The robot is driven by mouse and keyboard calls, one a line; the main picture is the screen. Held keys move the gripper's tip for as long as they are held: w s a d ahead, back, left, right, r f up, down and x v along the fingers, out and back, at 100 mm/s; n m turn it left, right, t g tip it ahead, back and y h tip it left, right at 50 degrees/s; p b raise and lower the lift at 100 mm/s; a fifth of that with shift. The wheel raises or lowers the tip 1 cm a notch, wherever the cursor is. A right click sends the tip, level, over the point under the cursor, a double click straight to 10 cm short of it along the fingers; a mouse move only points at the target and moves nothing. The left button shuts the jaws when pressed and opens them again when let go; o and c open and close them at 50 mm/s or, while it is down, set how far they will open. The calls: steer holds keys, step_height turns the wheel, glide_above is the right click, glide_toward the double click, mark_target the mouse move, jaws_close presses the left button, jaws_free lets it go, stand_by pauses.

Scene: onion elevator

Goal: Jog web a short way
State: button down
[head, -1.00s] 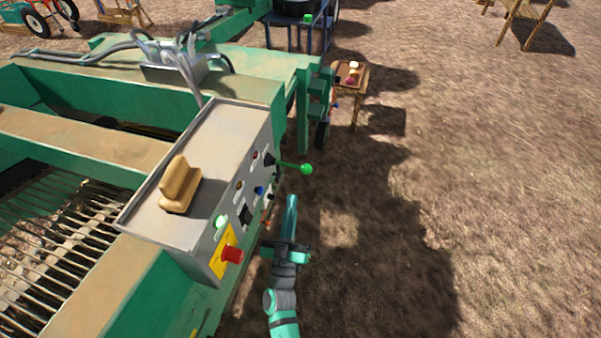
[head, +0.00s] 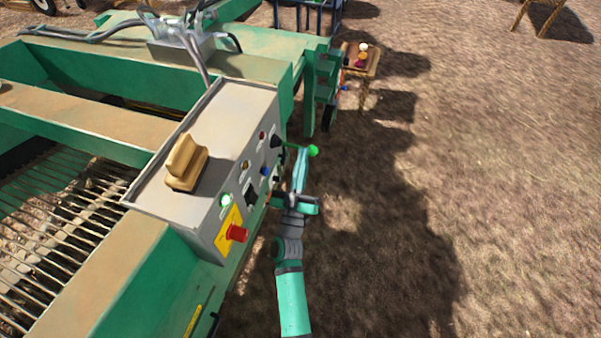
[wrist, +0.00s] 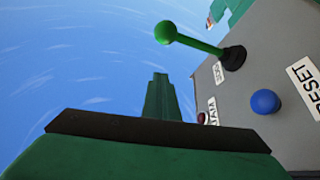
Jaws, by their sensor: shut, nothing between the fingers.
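A green lever with a ball knob (head: 313,150) sticks out from the grey control box (head: 215,120) on the machine. In the wrist view the lever (wrist: 200,44) rises from a black boot beside a label that looks like "JOG". A blue button (wrist: 265,102) sits by a "RESET" label. The web of metal bars (head: 55,225) lies at the left in the head view. My gripper (head: 302,165) is shut and empty, close to the lever's knob in the head view. In the wrist view its fingers (wrist: 160,95) point up, below and left of the lever, with a visible gap.
The box front also carries a red stop button (head: 237,233) on a yellow plate and a lit green button (head: 226,200). A small table with onions (head: 361,62) stands beyond. Bare ground to the right is free.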

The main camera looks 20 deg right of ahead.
mark_target(294, 146)
steer(key=shift+w+d+f, duration=0.55)
steer(key=shift+w+d, duration=0.1)
steer(key=shift+w, duration=0.15)
steer(key=shift+w+d+f, duration=0.5)
steer(key=shift+w+d, duration=0.1)
steer(key=shift+w, duration=0.15)
steer(key=shift+d, duration=0.1)
